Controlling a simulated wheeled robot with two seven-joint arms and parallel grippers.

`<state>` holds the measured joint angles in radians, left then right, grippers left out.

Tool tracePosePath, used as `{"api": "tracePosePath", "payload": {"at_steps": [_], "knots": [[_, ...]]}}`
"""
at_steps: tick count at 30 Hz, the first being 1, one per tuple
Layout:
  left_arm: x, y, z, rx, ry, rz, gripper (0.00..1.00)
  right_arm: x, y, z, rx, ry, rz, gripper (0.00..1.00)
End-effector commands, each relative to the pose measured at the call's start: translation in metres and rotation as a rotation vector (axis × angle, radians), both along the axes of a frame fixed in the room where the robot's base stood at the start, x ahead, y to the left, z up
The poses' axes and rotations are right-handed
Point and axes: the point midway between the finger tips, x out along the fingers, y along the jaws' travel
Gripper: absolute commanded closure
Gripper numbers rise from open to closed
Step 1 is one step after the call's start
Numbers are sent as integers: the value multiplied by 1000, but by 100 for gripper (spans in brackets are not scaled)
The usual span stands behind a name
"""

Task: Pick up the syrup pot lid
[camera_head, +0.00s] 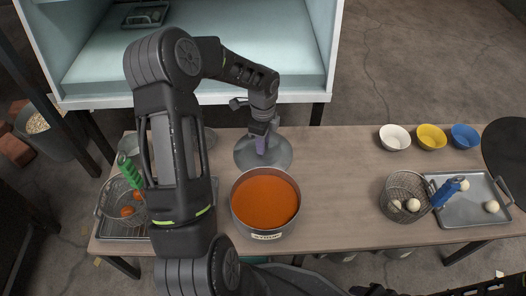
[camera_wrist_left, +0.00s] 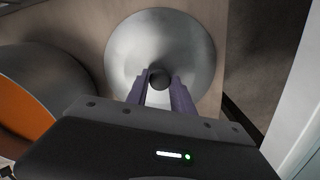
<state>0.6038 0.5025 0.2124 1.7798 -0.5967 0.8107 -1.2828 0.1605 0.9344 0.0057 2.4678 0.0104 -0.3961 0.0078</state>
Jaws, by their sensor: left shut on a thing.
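The syrup pot lid (camera_head: 270,158) is a round grey metal disc behind the pot near the table's back edge. In the left wrist view the lid (camera_wrist_left: 196,52) shows a dark knob at its middle. My left gripper (camera_head: 261,147) is over the lid, and its purple fingers (camera_wrist_left: 160,88) are shut on the knob from both sides. Whether the lid touches the table is hard to tell. The syrup pot (camera_head: 236,215) stands uncovered in front of the lid, full of orange liquid. My right gripper cannot be made out.
A strainer (camera_head: 387,206) with pale balls and a tray (camera_head: 461,214) are at the right. White (camera_head: 394,137), yellow (camera_head: 431,136) and blue (camera_head: 465,136) bowls stand behind them. A basket with a green handle (camera_head: 130,172) is at the left. The table's middle right is clear.

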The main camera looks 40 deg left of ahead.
Motion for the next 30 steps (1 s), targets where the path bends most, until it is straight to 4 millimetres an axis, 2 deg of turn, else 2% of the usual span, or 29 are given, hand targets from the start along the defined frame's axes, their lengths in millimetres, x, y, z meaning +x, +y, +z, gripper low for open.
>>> {"api": "tracePosePath", "payload": {"at_steps": [17, 23, 30], "knots": [[0, 0, 5, 1, -2, 0, 100, 0, 0, 3, 0, 1, 0, 46], [1, 0, 33, 1, -3, 0, 100, -2, 0, 18, 1, 5, 3, 46], [1, 0, 80, 2, -3, 0, 100, -5, -1, 40, 3, 15, 8, 46]]}}
